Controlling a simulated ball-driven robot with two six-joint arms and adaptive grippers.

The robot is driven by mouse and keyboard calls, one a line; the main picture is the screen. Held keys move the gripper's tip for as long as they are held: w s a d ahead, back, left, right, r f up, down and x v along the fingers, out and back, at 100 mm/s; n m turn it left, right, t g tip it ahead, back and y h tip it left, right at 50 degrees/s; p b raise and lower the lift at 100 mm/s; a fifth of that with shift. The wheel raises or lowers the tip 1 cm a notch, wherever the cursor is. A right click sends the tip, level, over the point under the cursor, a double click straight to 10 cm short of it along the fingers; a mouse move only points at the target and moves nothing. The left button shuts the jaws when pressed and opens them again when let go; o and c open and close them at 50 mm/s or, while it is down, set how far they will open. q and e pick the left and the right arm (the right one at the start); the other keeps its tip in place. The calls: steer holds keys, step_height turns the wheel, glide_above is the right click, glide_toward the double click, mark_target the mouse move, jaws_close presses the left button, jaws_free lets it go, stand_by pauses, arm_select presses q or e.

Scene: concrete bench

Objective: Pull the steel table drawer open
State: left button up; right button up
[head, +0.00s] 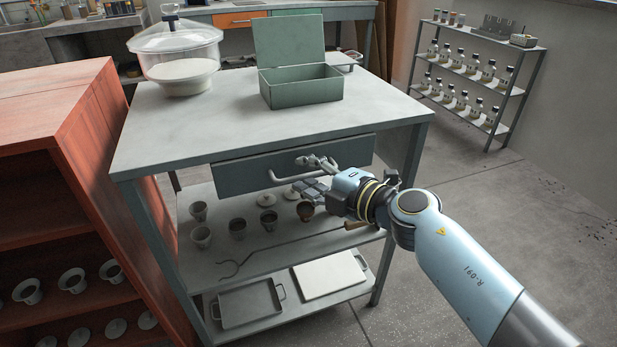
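The steel table (165,137) stands in the middle of the head view, with a dark grey-green drawer (238,171) under its top. The drawer front sits close under the table's front edge and looks shut. A pale bar handle (284,178) is on the drawer front. My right gripper (314,176) comes in from the lower right and is at the right end of the handle. Its two fingers are apart, one above the other. The gripper overlaps the handle's right end, so I cannot tell whether they touch. My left gripper is not in view.
A glass desiccator (175,55) and an open green box (302,92) stand on the tabletop. Shelves below hold small crucibles, a long rod (290,244) and trays (250,303). A red wooden cabinet (60,125) is close at left. Floor at right is clear.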

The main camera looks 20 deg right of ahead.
steer(key=shift+c, duration=0.2)
jaws_close()
stand_by(0.4)
